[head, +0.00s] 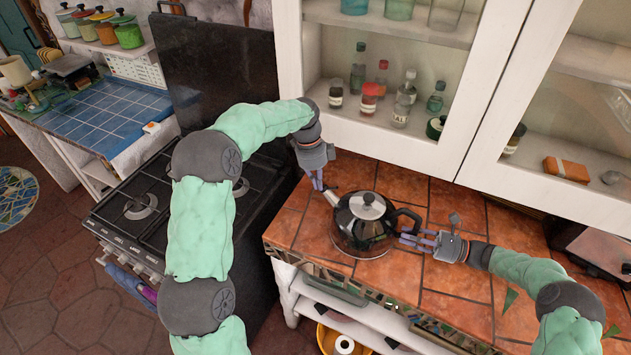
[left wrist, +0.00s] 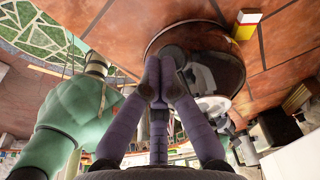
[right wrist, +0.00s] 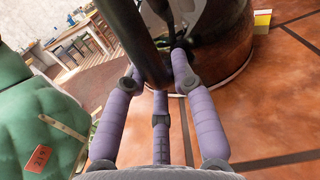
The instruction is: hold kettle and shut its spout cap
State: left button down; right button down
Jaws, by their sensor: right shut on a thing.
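The kettle (head: 362,232), dark and glossy with a silver lid and black handle, stands upright on the tiled counter. Its spout (head: 332,197) points left toward my left gripper (head: 318,184). That gripper's fingers are together just by the spout tip; the left wrist view shows the fingertips (left wrist: 160,72) meeting in front of the kettle (left wrist: 232,62). They hide the spout tip, so I cannot tell whether the cap is open. My right gripper (head: 412,239) is shut on the kettle's handle (head: 408,214); the handle (right wrist: 133,40) shows between its fingers in the right wrist view.
A black stove (head: 130,205) stands left of the counter. A white cabinet (head: 425,155) with bottles inside rises behind the kettle. The tiled counter (head: 455,285) is free in front and to the right. A yellow-and-white block (left wrist: 245,22) lies by the kettle.

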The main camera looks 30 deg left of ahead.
pick_arm(q)
jog(key=shift+d, duration=0.15)
jog(key=a+r, duration=0.8)
jog(key=a, duration=0.3)
jog(key=shift+w+r, duration=0.15)
jog(key=shift+r, duration=0.15)
pick_arm(e)
jog(key=c, duration=1)
grip_release()
jog(key=shift+o, duration=0.2)
